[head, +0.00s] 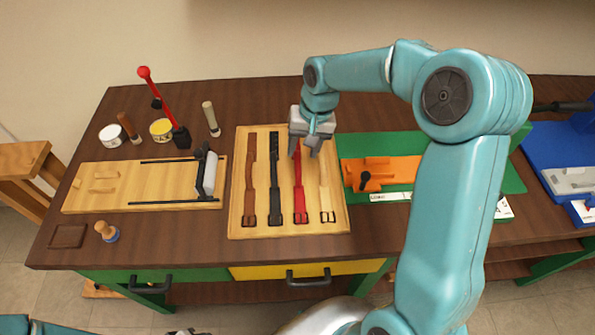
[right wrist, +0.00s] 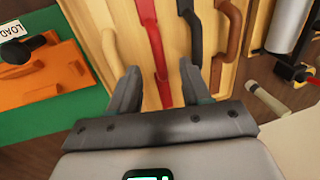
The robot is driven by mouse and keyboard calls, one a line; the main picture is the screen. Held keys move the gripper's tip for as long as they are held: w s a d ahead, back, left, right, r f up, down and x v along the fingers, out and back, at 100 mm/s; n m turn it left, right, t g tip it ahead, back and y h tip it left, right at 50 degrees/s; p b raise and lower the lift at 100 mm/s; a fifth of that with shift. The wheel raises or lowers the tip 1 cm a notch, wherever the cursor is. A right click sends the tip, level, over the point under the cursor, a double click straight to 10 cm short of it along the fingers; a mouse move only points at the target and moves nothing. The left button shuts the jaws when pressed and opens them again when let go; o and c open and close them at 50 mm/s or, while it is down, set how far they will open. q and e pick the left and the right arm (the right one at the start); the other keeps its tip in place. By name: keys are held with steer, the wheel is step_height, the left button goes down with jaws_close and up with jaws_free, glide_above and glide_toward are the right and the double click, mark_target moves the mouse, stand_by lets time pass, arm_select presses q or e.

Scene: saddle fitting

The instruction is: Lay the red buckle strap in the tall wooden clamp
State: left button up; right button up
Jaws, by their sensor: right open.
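The red buckle strap (head: 299,196) lies lengthwise on a pale wooden board (head: 262,232), between a black strap (head: 274,180) and a cream strap (head: 325,190). My right gripper (head: 305,152) is open over the far end of the red strap. In the right wrist view the red strap (right wrist: 153,38) runs between my two open fingers (right wrist: 158,75), and nothing is visibly held. A wooden stand at the far left (head: 24,165), cut off by the picture edge, looks like the tall wooden clamp; its jaws are not clear. My left gripper does not show.
A brown strap (head: 249,185) lies left of the black one. Left of the board is a wooden fixture (head: 130,185) with a roller; behind it stand a red-knobbed lever (head: 160,105) and small pots. An orange block (head: 380,172) on a green mat lies right, partly behind my right arm.

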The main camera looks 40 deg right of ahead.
mark_target(298, 167)
steer(key=shift+s+a+f, duration=0.1)
steer(key=shift+s+f, duration=0.05)
steer(key=shift+f, duration=0.6)
steer(key=shift+a+f, duration=0.1)
steer(key=shift+f, duration=0.3)
steer(key=shift+a+f, duration=0.15)
steer(key=shift+f, duration=0.15)
steer(key=f+p, duration=0.1)
steer(key=f, duration=0.3)
steer(key=shift+a+f+p, duration=0.2)
steer(key=shift+p, duration=0.1)
steer(key=shift+a+f, duration=0.1)
steer(key=shift+f, duration=0.2)
steer(key=shift+w+f, duration=0.15)
steer(key=shift+w, duration=0.15)
steer(key=shift+s, duration=0.15)
steer(key=c, duration=0.7)
jaws_close()
